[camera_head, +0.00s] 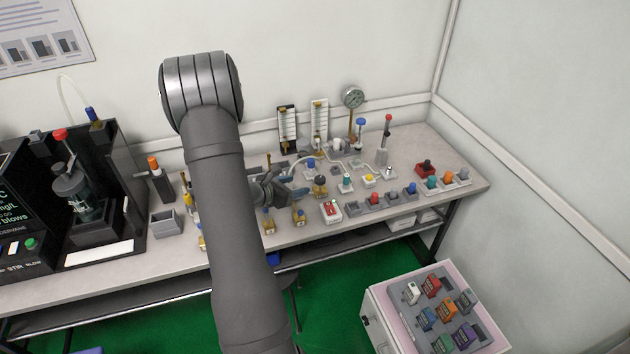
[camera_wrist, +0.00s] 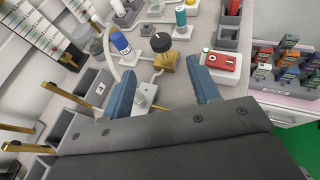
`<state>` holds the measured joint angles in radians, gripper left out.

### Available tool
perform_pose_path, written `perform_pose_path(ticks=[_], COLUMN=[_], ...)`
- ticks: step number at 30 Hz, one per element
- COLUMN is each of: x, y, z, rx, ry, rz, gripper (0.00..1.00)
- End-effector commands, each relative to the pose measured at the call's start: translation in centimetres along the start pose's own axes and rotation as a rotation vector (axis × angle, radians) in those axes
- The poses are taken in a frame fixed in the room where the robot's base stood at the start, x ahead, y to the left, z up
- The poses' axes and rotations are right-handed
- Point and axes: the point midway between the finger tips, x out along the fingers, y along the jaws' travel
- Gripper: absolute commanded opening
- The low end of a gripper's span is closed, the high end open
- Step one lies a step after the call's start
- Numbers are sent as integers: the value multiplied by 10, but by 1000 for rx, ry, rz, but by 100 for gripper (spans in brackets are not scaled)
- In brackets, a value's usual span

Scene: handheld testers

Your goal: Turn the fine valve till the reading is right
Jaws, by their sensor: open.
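My gripper (camera_wrist: 160,70) is open, its two blue fingers apart with nothing between the tips. In the head view my gripper (camera_head: 294,187) is low over the bench. A brass valve with a black round knob (camera_wrist: 162,43) stands just beyond the fingertips, between them in the wrist view; it also shows in the head view (camera_head: 320,184). I cannot tell for sure whether this is the fine valve. Two upright scale tubes, a dark-backed one (camera_head: 287,128) and a pale one (camera_head: 319,124), stand at the wall. Their readings are too small to read. A round dial gauge (camera_head: 352,97) is beside them.
A blue-capped fitting (camera_wrist: 121,43) with a hose stands left of the black knob. A red tester (camera_wrist: 222,60) lies to its right. Small grey trays (camera_wrist: 92,88) are at left. A cart (camera_head: 375,315) with coloured testers stands at front right. My arm hides part of the bench.

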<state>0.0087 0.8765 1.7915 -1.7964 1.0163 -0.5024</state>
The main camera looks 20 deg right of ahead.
Motion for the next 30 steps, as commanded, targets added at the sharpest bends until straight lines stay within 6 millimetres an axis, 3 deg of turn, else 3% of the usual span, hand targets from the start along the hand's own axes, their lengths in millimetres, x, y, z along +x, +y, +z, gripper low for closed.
perform_pose_path(ticks=[6, 12, 18, 26, 27, 30], x=[49, 81, 95, 97, 97, 96], y=[-1, -1, -1, 0, 0, 0], z=[-1, 0, 0, 0, 0, 0], rx=[2, 1, 1, 1, 1, 1], ry=[1, 1, 2, 1, 1, 1], rz=[-4, -3, -2, -1, -1, -1], gripper=[56, 56, 56, 56, 54, 34])
